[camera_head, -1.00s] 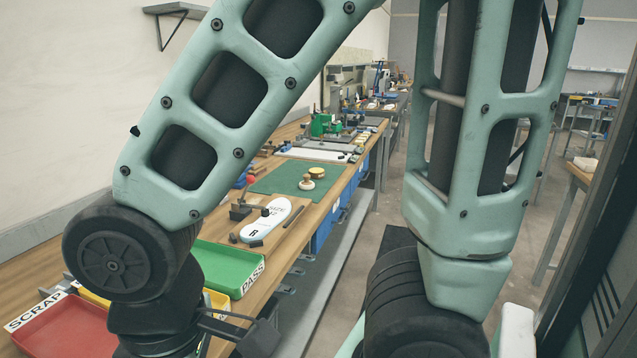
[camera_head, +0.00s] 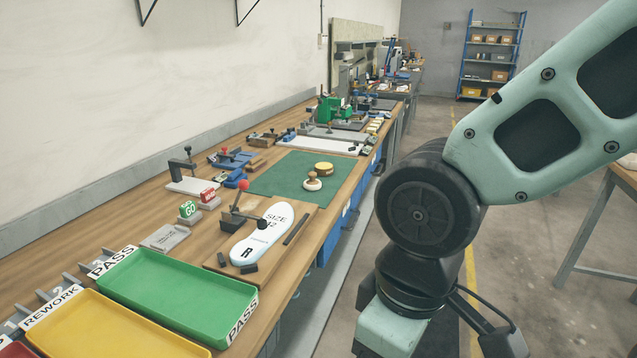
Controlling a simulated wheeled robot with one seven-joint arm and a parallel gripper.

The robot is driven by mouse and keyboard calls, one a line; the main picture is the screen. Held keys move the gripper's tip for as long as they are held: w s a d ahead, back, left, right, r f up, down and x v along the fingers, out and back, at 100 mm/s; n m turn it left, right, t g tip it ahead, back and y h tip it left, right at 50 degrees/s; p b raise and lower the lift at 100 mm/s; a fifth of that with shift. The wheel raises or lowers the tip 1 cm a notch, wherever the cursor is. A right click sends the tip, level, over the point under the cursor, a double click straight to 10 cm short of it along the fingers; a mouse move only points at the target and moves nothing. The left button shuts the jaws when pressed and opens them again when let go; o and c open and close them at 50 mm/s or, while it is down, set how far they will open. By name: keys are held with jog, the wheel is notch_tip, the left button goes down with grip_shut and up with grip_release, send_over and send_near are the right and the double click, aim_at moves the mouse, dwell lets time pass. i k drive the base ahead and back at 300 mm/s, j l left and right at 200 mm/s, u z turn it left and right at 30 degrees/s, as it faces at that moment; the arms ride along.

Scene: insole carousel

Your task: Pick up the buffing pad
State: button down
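A pale round pad with a wooden knob on top, which looks like the buffing pad (camera_head: 312,182), sits on the green mat (camera_head: 275,178) on the workbench. A yellow-topped round piece (camera_head: 323,168) stands just behind it on the same mat. My gripper (camera_head: 497,338) is at the bottom right, out over the aisle beside the bench and well apart from the pad. Its fingertips are cut off or hidden, so its opening does not show.
A size 42 insole (camera_head: 264,234) lies on a wooden board with a lever clamp, nearer than the mat. Green (camera_head: 181,294) and yellow (camera_head: 110,328) trays stand at the front. Tools and fixtures line the bench behind. The aisle floor (camera_head: 560,318) right of the bench is partly open.

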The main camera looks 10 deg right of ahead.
aim_at(312, 184)
jog(key=i+u, duration=0.1)
jog(key=u, duration=0.3)
jog(key=l+u, duration=0.2)
jog(key=u, duration=0.15)
jog(key=i+l+u, duration=0.1)
jog(key=u, duration=0.3)
jog(key=i+l+u, duration=0.15)
jog(key=l, duration=0.3)
jog(key=i+l+u, duration=0.1)
jog(key=l, duration=0.4)
jog(key=i+l+u, duration=0.15)
jog(key=l, duration=0.35)
jog(key=i+l+u, duration=0.1)
jog(key=l, duration=0.35)
